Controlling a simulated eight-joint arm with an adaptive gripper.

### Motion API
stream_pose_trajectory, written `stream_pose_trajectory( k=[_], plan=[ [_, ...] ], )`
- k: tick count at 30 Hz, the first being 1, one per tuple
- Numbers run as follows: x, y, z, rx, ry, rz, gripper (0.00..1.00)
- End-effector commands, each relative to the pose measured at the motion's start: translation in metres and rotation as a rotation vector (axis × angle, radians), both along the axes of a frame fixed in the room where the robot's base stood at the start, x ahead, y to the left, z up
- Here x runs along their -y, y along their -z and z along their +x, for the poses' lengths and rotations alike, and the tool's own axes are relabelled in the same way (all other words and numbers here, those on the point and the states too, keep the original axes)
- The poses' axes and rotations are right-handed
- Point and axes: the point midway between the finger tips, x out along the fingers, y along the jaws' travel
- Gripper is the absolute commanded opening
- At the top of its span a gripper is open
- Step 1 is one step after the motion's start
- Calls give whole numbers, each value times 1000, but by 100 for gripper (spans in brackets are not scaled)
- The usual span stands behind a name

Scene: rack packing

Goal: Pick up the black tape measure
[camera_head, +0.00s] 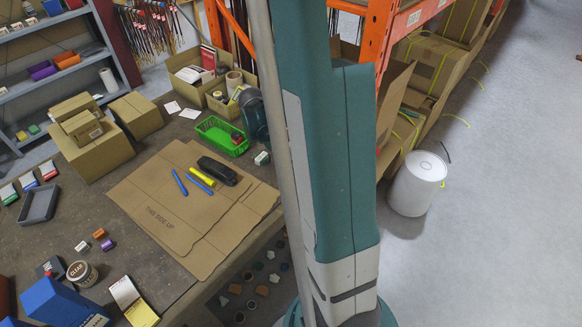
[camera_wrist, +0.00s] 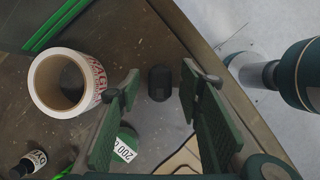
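A small dark, rounded object (camera_wrist: 159,83), which looks like the black tape measure, sits on the bench in the wrist view. It shows in the gap between the fingertips of my gripper (camera_wrist: 158,85), beyond them. My gripper is open and nothing is held between its fingers. In the head view my gripper (camera_head: 252,112) is partly seen beside the green basket, largely behind my arm. I cannot make out the tape measure there.
A white tape roll with red print (camera_wrist: 68,83) stands left of my fingers. A green-and-white labelled item (camera_wrist: 125,146) lies below. The green basket (camera_head: 210,139) is close by. Cardboard (camera_head: 155,205) holds a black elongated item (camera_head: 217,171). The bench edge is right.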

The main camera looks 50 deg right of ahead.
Motion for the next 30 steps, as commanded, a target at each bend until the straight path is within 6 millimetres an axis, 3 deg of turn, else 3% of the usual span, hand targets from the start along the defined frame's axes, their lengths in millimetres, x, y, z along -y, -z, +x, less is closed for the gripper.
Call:
stream_pose_trajectory(
  k=[20, 28, 30],
  plan=[
    [2, 7, -2, 0, 0, 0, 37],
    [2, 7, -2, 0, 0, 0, 4],
    [2, 7, -2, 0, 0, 0, 4]
  ],
)
